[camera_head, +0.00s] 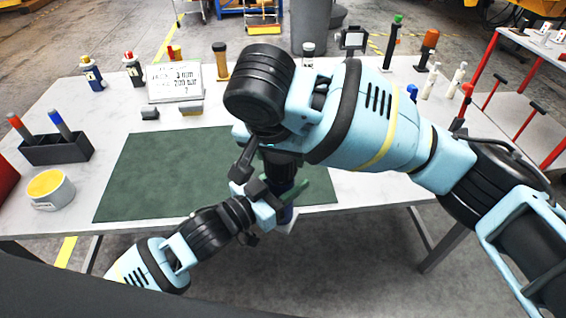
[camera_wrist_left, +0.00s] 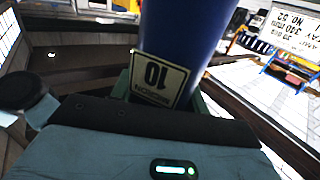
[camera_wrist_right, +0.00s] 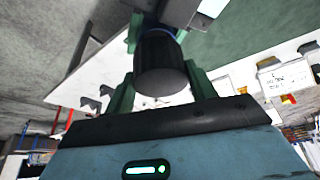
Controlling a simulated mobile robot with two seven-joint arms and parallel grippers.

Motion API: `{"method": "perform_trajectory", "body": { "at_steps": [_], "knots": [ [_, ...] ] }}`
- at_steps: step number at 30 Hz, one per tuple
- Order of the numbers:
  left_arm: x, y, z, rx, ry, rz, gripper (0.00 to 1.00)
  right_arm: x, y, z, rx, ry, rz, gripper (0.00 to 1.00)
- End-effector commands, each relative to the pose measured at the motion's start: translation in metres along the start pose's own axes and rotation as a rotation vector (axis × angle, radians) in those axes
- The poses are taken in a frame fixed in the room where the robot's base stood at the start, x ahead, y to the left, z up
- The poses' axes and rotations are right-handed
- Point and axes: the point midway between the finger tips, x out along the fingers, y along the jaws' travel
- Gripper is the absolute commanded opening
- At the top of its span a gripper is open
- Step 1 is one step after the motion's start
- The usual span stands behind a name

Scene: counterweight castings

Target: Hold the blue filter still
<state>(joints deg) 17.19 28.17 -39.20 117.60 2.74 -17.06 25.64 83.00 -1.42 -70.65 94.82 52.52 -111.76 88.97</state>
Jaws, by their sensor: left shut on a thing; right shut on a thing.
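The blue filter (camera_head: 286,214) is held above the front edge of the green mat, largely hidden by my grippers in the head view. In the left wrist view the filter (camera_wrist_left: 185,35) is a blue cylinder with a white label reading 10. My left gripper (camera_head: 284,197) is shut on this blue body. My right gripper (camera_wrist_right: 165,88) is shut on a black cylindrical end (camera_wrist_right: 162,68), in line with the blue body beyond it. The right fingertips are mostly hidden in the head view.
The green mat (camera_head: 150,175) is bare on the white table (camera_head: 110,108). A black holder with pens (camera_head: 58,148) and a yellow-topped tub (camera_head: 48,188) stand at left. A sign (camera_head: 175,82) and several bottles line the back. A red-legged table (camera_head: 535,105) stands at right.

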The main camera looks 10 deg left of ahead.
Motion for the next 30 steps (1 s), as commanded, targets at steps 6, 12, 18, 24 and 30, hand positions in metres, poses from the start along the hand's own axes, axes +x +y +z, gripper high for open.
{"method": "perform_trajectory", "body": {
  "at_steps": [6, 12, 18, 24, 30],
  "knots": [
    [0.000, 0.000, -0.003, 0.002, 0.006, 0.001, 0.00, -0.001, 0.000, 0.000, 0.000, 0.001, 0.000, 0.34],
    [0.000, 0.000, -0.003, 0.002, 0.006, 0.001, 0.00, 0.004, 0.000, 0.002, 0.000, 0.000, 0.000, 0.34],
    [0.000, 0.000, -0.003, 0.002, 0.006, 0.001, 0.00, 0.013, 0.000, 0.006, -0.001, 0.000, -0.001, 0.34],
    [0.000, 0.000, -0.003, 0.002, 0.006, 0.001, 0.00, 0.017, 0.000, 0.007, -0.001, 0.001, -0.001, 0.34],
    [0.000, 0.000, -0.003, 0.002, 0.006, 0.001, 0.00, 0.017, 0.000, 0.007, -0.001, 0.001, -0.001, 0.34]
  ]
}}
